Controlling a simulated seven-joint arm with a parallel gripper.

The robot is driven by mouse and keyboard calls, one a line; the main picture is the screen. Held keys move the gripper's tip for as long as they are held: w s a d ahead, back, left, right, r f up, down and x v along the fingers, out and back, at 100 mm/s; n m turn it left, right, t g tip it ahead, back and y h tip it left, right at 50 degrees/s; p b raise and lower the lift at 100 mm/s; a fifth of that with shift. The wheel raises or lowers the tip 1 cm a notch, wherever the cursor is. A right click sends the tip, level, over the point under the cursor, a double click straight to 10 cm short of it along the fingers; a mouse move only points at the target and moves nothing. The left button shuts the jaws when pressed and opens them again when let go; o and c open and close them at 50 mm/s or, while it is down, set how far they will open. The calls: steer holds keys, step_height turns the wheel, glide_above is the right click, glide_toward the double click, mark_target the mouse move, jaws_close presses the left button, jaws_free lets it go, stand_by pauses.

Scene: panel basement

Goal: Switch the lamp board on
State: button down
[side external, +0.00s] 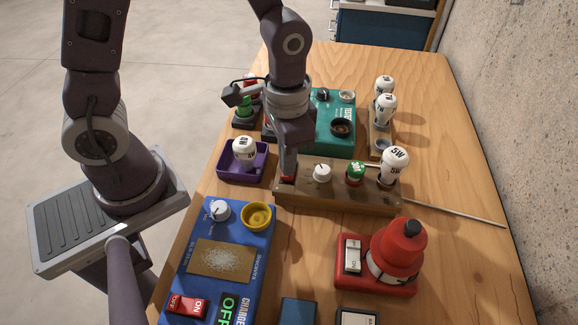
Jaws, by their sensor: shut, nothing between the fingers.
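The lamp board (335,201) is a long wooden block in the middle of the table. It carries a white knob (322,172), a green round part (355,171) and a white bulb marked 5W (395,163) at its right end. The bulb shows no clear glow. A red part, perhaps a switch (287,182), shows at the board's left end. My gripper (288,178) is shut and empty, pointing down right at this red part. It hides most of it, so I cannot tell the switch's position or whether the fingers touch it.
A purple tray (244,177) with a bulb is left of the board. A teal device (325,130) and a wooden bulb rack (379,143) stand behind. A blue panel (215,243) and red device (378,285) are in front. A thin rod (455,211) lies at right.

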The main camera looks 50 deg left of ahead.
steer(key=shift+f, duration=0.5)
steer(key=shift+r, duration=3.55)
steer(key=shift+r, duration=0.1)
steer(key=s+a+r+n+t, duration=0.3)
steer(key=s+a+r+t, duration=0.2)
steer(key=s+r, duration=0.5)
steer(key=shift+s+a+r+t, duration=0.3)
steer(key=shift+a+r, duration=0.3)
steer(key=shift+r, duration=0.35)
